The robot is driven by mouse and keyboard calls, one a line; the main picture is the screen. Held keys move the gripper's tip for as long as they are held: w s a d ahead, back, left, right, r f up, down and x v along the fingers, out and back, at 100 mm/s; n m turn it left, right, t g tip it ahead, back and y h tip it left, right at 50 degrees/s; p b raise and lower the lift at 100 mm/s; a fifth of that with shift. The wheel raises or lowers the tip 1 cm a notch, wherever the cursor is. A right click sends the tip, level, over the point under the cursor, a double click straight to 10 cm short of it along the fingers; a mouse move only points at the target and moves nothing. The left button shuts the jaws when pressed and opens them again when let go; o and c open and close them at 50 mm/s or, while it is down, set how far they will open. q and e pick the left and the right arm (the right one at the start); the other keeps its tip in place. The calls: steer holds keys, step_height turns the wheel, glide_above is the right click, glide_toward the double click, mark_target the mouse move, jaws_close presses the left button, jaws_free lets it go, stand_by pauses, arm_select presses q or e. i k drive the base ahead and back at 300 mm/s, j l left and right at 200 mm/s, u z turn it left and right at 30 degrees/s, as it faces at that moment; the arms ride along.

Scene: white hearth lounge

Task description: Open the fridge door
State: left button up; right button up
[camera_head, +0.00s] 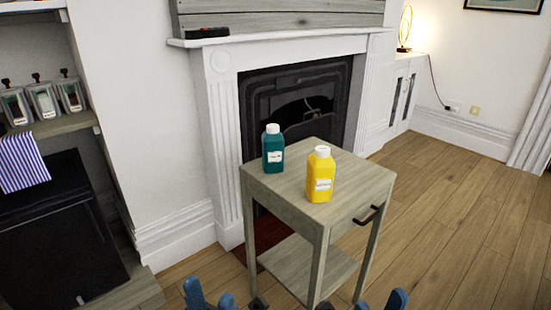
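No fridge is plainly recognisable. A black boxy unit (50,245) stands in the shelving at the left edge, with a dark flat front and a small pale mark low on it; I cannot tell whether it is the fridge. It looks shut. My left gripper (211,298) shows at the bottom edge, with its blue fingers apart and nothing seen between them. My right gripper (380,303) is at the bottom edge further right, also with its fingers apart and empty. Both are well to the right of the black unit, touching nothing visible.
A small wooden table (285,190) with a drawer stands ahead, bearing a teal bottle (273,152) and a yellow bottle (320,177). Behind is a white fireplace (222,130). Wooden floor (450,220) is clear at right.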

mark_target(54, 253)
steer(key=u, duration=1.8)
